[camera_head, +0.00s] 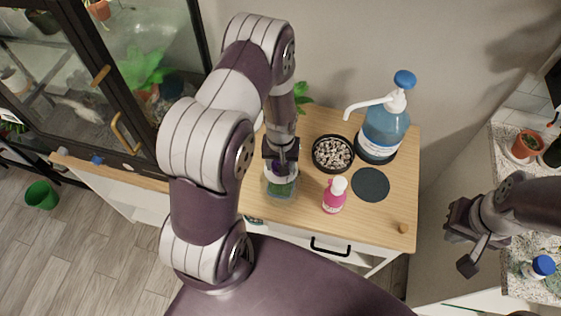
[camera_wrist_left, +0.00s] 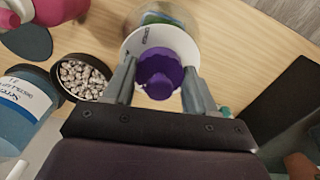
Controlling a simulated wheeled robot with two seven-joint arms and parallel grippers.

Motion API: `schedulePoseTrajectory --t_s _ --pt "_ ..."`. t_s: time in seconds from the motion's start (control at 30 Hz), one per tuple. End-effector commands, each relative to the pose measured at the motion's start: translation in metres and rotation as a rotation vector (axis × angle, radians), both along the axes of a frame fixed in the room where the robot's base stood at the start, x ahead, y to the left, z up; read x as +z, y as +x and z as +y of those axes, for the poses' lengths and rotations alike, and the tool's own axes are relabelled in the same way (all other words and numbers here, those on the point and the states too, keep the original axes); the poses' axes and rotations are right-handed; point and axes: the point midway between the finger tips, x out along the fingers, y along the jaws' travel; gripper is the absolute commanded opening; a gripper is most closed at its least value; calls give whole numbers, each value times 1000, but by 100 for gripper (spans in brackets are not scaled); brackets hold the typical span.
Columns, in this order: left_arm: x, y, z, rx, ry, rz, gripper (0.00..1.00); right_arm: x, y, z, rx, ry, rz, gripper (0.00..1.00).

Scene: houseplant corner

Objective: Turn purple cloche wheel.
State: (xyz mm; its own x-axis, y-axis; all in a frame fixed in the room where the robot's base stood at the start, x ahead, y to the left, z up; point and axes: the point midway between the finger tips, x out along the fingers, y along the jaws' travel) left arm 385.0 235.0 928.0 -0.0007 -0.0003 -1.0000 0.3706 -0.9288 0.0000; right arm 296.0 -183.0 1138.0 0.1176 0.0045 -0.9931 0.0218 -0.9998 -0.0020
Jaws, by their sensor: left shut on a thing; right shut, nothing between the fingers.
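The purple cloche wheel (camera_wrist_left: 160,75) sits on a white round cap (camera_wrist_left: 146,38) in the left wrist view. Below the cap is a clear cloche with green inside, also visible on the wooden cabinet top in the head view (camera_head: 281,188). My left gripper (camera_head: 281,165) comes down on it from above. Its fingers (camera_wrist_left: 160,88) are shut on the wheel, one on each side, and hide part of it in the head view. My right gripper (camera_head: 466,250) is shut and empty, off the right side of the cabinet.
Right of the cloche are a black dish of pebbles (camera_head: 333,153), a pink bottle (camera_head: 335,196), a dark round mat (camera_head: 371,185) and a big blue pump bottle (camera_head: 384,132). A glass-doored case (camera_head: 120,80) stands left. A speckled counter (camera_head: 510,180) lies right.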

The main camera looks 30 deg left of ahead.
Motion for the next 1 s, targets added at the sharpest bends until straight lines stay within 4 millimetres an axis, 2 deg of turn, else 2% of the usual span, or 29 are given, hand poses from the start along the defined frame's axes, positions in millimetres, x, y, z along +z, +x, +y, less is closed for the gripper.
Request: schedulePoseTrajectory --t_s 0.23,0.67,0.7,0.77,1.0 --pt "0 1 0 60 0 -1 26 0 0 0 0 0 0 0" --pt "1 1 0 70 1 -2 26 0 0 0 0 0 0 0" --pt "1 1 0 70 1 -2 63 0 0 0 0 0 0 0" --pt "1 1 0 70 1 -2 82 0 0 0 0 0 0 0" --pt "0 0 0 69 0 -1 82 0 0 0 0 0 0 0"
